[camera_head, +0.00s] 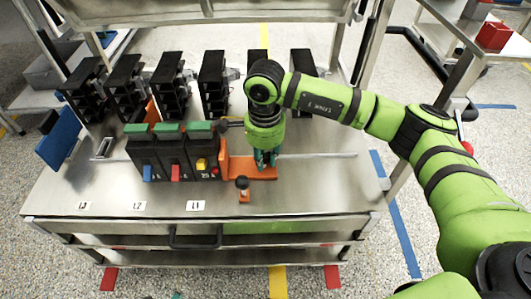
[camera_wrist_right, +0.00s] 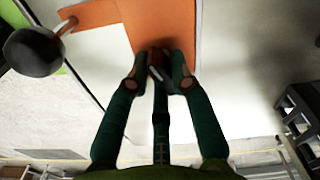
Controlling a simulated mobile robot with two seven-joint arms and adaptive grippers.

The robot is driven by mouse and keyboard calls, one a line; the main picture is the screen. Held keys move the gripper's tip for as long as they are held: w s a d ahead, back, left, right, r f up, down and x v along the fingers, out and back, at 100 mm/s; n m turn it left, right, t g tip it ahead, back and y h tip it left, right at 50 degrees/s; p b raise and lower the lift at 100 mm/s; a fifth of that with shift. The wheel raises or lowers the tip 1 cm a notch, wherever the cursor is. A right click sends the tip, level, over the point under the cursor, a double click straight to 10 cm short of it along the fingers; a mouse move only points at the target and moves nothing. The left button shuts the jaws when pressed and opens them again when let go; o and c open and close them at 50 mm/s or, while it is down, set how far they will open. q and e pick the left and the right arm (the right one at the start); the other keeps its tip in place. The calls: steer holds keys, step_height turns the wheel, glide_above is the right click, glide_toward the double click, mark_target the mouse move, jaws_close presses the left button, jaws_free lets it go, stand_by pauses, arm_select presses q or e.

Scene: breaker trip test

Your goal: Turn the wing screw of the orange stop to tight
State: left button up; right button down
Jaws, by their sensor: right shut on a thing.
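The orange stop (camera_head: 253,172) stands on the bench, against the right side of the row of breakers. It also fills the top of the right wrist view (camera_wrist_right: 205,25). My right gripper (camera_head: 264,163) points down over the stop's base. In the right wrist view its green fingers (camera_wrist_right: 158,62) close on a small dark part at the orange plate, which I take to be the wing screw; the fingers hide most of it. How tight the screw is cannot be seen. My left gripper is not in view.
Three black breakers (camera_head: 172,160) with green tops sit left of the stop. A black ball knob (camera_head: 242,182) on a small orange piece stands just in front. Several black units (camera_head: 212,85) line the back. The bench's right part (camera_head: 325,185) is clear.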

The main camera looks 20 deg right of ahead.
steer(key=shift+s+f, duration=0.1)
steer(key=shift+s, duration=0.05)
steer(key=shift+a+m, duration=0.1)
steer(key=shift+m, duration=0.9)
steer(key=shift+m, duration=1)
steer(key=shift+m, duration=1)
steer(key=shift+m+p, duration=0.3)
steer(key=shift+m, duration=0.7)
